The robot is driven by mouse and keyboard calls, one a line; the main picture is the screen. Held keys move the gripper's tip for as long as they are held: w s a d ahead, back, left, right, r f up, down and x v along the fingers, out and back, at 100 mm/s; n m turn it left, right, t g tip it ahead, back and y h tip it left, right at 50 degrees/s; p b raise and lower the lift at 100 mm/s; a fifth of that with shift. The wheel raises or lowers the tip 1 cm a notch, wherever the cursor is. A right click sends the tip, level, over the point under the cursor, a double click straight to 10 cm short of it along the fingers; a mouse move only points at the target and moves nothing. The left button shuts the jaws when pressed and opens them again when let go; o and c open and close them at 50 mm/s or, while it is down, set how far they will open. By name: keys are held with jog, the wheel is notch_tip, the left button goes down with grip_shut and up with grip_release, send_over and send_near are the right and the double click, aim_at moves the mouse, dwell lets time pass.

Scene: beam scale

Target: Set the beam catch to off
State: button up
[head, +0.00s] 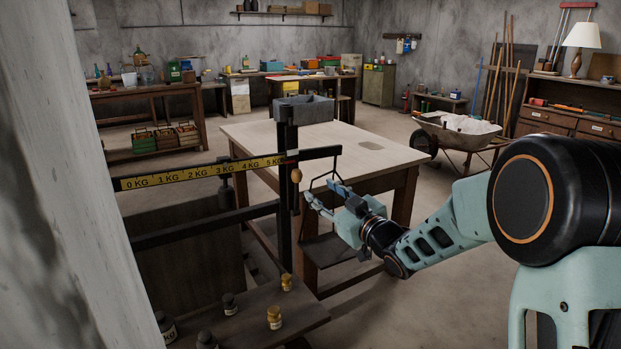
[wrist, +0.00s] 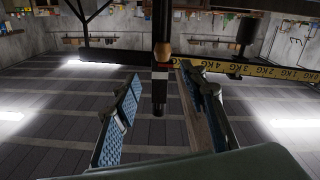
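The beam scale has a dark post (head: 287,190) and a beam with a yellow kilogram strip (head: 200,173). The strip also shows upside down in the wrist view (wrist: 255,71). A small wooden knob (head: 296,175), apparently the beam catch's handle, sits beside the post below the beam; the wrist view shows it too (wrist: 163,48). My gripper (head: 325,194) is open, just right of the post and knob. In the wrist view, its blue-padded fingers (wrist: 158,78) stand apart, with a dark upright part between them in the picture. I cannot tell the catch's setting, nor any contact.
A pale-topped table (head: 330,145) stands behind the scale. A grey tray (head: 303,109) shows at the post's top. A hanging pan (head: 330,249) is below my gripper. Brass weights (head: 274,318) and dark weights (head: 229,304) stand on the low board (head: 250,325). Open floor lies right.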

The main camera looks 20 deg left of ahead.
aim_at(299, 177)
jog(key=x, duration=1)
jog(key=shift+a+f+b, duration=0.1)
jog(key=shift+a+b, duration=0.2)
jog(key=shift+a, duration=0.1)
grip_shut()
